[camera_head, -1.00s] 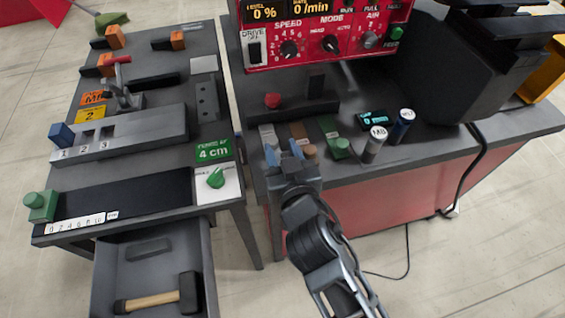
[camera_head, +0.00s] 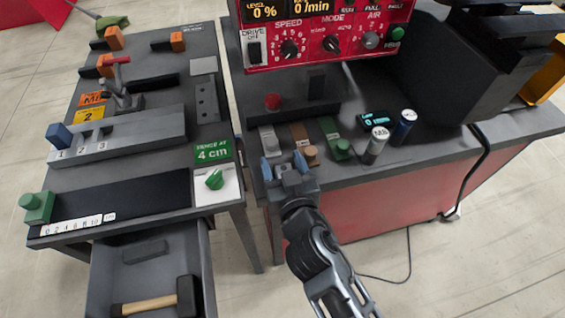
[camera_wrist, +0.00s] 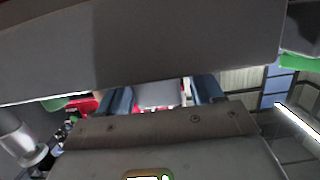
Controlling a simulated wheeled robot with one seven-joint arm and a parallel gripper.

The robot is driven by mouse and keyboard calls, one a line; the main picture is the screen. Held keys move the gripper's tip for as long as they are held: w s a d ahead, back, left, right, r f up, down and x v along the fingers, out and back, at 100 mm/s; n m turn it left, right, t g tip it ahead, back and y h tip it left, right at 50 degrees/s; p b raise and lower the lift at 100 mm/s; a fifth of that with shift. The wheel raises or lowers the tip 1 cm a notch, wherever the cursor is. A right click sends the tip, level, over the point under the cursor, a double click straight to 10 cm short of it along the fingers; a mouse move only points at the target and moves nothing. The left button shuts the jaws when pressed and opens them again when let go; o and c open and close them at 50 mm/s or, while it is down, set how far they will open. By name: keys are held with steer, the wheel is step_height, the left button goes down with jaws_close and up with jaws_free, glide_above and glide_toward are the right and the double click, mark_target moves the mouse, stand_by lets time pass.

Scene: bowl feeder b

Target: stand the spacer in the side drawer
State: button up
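The open drawer (camera_head: 125,280) juts out below the left table. A dark grey block (camera_head: 146,250) lies flat near its back; it may be the spacer, but I cannot tell for sure. A hammer (camera_head: 160,303) with a wooden handle lies in front of the block. My gripper (camera_head: 285,166) is at the front edge of the right bench, to the upper right of the drawer. Its two blue-grey fingers are apart. In the wrist view the fingers (camera_wrist: 163,98) stand either side of a pale grey shape, and I cannot tell whether they touch it.
Grey, copper and green knobs (camera_head: 342,148) sit on the bench just beyond my gripper. Two labelled cylinders (camera_head: 375,147) stand to their right. The red control panel (camera_head: 320,42) is behind. The left table (camera_head: 219,165) carries a slotted grey block (camera_head: 150,133) and a green knob (camera_head: 214,180).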

steer(key=shift+r, duration=0.2)
steer(key=b+v, duration=0.2)
steer(key=v, duration=1)
steer(key=shift+f, duration=0.15)
steer(key=shift+d, duration=0.1)
steer(key=s+d+r+m+h, duration=0.1)
steer(key=s+d+h, duration=0.1)
steer(key=s+d, duration=1.3)
steer(key=s, duration=0.4)
steer(key=shift+s+d+r+m+g, duration=0.2)
steer(key=shift+d+r+m+g, duration=0.1)
steer(key=shift+d+r, duration=0.1)
steer(key=s+d+r, duration=0.1)
steer(key=s+r, duration=0.1)
steer(key=s+d+r+m+h, duration=0.1)
steer(key=s+r, duration=0.1)
steer(key=s+d+r+h, duration=0.1)
steer(key=s+r, duration=0.1)
steer(key=shift+s+d+m, duration=0.3)
steer(key=shift+d, duration=0.05)
